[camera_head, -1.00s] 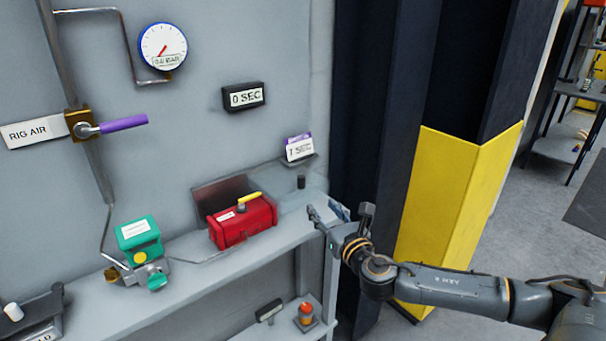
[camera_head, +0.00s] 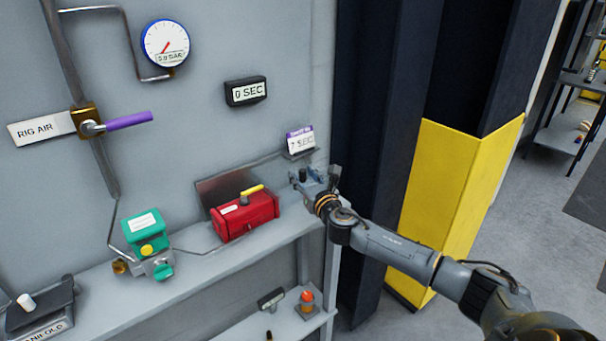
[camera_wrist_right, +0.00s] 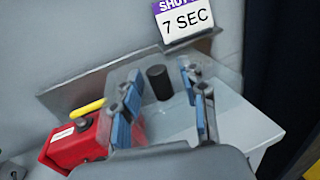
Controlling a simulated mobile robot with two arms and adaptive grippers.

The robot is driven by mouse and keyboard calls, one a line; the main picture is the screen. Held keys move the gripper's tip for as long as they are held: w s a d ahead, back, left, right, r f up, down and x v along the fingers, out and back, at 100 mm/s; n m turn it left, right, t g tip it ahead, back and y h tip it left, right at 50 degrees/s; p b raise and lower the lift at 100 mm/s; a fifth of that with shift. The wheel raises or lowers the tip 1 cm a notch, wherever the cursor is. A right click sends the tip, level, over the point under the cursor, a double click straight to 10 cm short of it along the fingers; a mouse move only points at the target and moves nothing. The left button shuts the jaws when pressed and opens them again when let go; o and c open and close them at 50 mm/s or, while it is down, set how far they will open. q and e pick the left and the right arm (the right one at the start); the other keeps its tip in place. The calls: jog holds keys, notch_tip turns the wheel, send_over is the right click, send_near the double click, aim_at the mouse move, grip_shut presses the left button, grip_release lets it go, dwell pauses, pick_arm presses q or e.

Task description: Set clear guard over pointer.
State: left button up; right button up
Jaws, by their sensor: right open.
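The red actuator (camera_head: 247,217) sits on the shelf with a yellow pointer (camera_head: 252,190) on top; the pointer also shows in the right wrist view (camera_wrist_right: 87,108). The clear guard (camera_wrist_right: 178,115) is a faint see-through shape on the shelf to the right of the actuator, with a black knob (camera_wrist_right: 158,82). Its exact edges are hard to tell. My right gripper (camera_head: 316,180) is open at the guard. In the right wrist view its blue-padded fingers (camera_wrist_right: 160,88) stand on either side of the knob, apart from it. My left gripper is not in view.
A green valve unit (camera_head: 146,232) stands left on the shelf. The 7 SEC card (camera_head: 300,141) is on the wall just above the guard. A dark panel (camera_head: 208,190) stands behind the actuator. A lower shelf holds an orange-topped item (camera_head: 307,300).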

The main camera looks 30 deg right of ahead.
jog(key=shift+w, duration=0.2)
grip_shut()
jog(key=s+a+p, duration=0.1)
jog(key=a+p, duration=0.4)
jog(key=a, duration=1)
jog(key=shift+s+a, duration=0.15)
jog(key=shift+c, duration=0.5)
grip_release()
jog(key=shift+a, duration=0.1)
jog(key=shift+o, duration=0.5)
jog(key=shift+a, duration=0.1)
